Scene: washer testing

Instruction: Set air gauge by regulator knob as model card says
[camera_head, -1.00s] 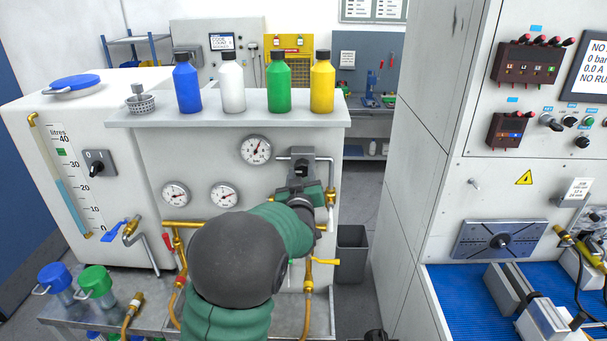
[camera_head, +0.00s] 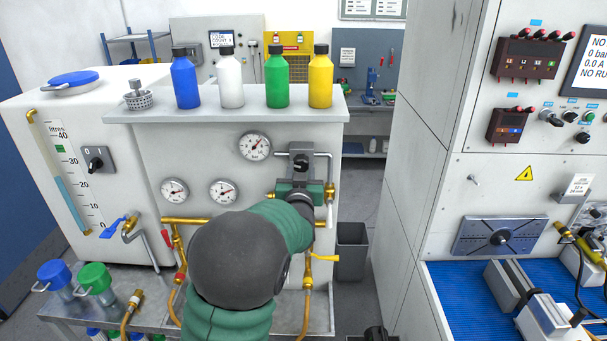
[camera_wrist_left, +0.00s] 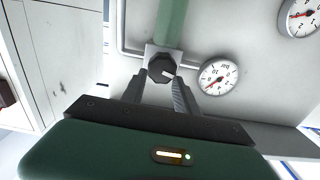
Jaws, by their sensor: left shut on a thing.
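The regulator knob (camera_head: 301,163) is dark and sits on the upper right of the grey-white panel (camera_head: 200,150). My left gripper (camera_wrist_left: 158,82) is shut on it, with one finger on each side; the knob (camera_wrist_left: 163,68) and its white pointer mark show in the left wrist view. The air gauge (camera_head: 254,146), a round white dial, is left of the knob, and a gauge (camera_wrist_left: 214,78) shows beside the knob in the wrist view. Its exact reading is too small to tell. My right gripper is not in view.
Two more gauges (camera_head: 174,191) (camera_head: 223,192) sit lower on the panel. Several coloured bottles (camera_head: 278,80) stand on the ledge above. Brass pipes and a yellow-handled valve (camera_head: 322,257) are near my left arm. A grey bin (camera_head: 351,250) stands to the right.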

